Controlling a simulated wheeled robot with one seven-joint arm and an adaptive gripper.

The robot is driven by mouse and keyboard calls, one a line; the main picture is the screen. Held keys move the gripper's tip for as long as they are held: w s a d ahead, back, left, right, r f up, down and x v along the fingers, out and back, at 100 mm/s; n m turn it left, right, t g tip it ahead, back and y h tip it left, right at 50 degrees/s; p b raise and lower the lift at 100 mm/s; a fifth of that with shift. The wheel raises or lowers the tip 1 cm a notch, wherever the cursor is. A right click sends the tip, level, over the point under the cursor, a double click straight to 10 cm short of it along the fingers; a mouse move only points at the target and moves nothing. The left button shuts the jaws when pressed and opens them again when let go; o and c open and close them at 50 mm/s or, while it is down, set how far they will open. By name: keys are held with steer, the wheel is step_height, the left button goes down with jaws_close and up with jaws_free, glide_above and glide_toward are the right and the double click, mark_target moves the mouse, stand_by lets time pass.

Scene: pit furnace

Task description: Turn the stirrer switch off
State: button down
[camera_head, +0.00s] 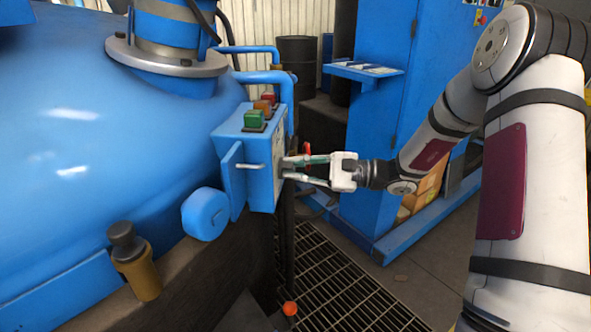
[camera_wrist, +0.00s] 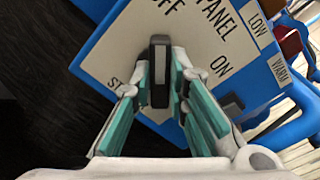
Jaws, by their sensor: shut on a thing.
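The stirrer switch (camera_wrist: 160,72) is a dark upright knob on a white labelled panel (camera_wrist: 118,50) in the wrist view. The words "PANEL", "OFF" and "ON" show beside it, and a label starting "ST" is partly hidden by a finger. My gripper (camera_wrist: 158,88) has its green-padded fingers on both sides of the knob, shut on it. In the head view my gripper (camera_head: 286,168) reaches from the right to the side face of the blue control box (camera_head: 232,147). The knob is hidden there by the fingers. I cannot tell exactly which label the knob points at.
A large blue vessel (camera_head: 90,150) fills the left.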

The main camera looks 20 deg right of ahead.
steer(key=shift+f, duration=0.1)
steer(key=c, duration=1.6)
jaws_free()
steer(key=shift+o, duration=0.2)
steer(key=v, duration=1.2)
steer(key=shift+s, duration=0.1)
